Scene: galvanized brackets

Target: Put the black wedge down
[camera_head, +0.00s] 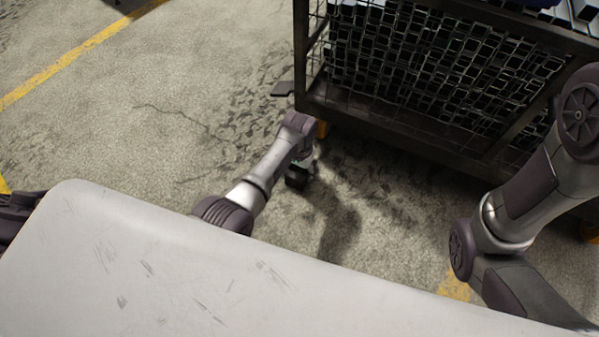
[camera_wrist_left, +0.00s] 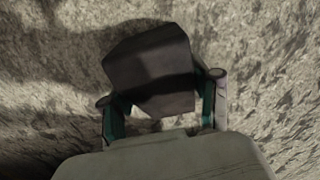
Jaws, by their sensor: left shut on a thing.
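The black wedge (camera_wrist_left: 150,58) is a dark, faceted block between the fingers of my left gripper (camera_wrist_left: 160,90) in the left wrist view. The gripper is shut on it, one finger on each side. In the head view the wedge (camera_head: 297,178) shows small and dark at the end of my left arm, in front of the cart. The wedge is over the concrete floor; whether it touches the floor I cannot tell. My right arm shows at the right of the head view, but its gripper is out of the picture.
A dark wire-mesh cart (camera_head: 420,75) full of square-ended metal pieces stands at the upper right, on orange-mounted casters. A small dark flat piece (camera_head: 283,88) sticks out by its left corner. The concrete floor (camera_head: 190,90) left of the cart is open, with a yellow line (camera_head: 75,55).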

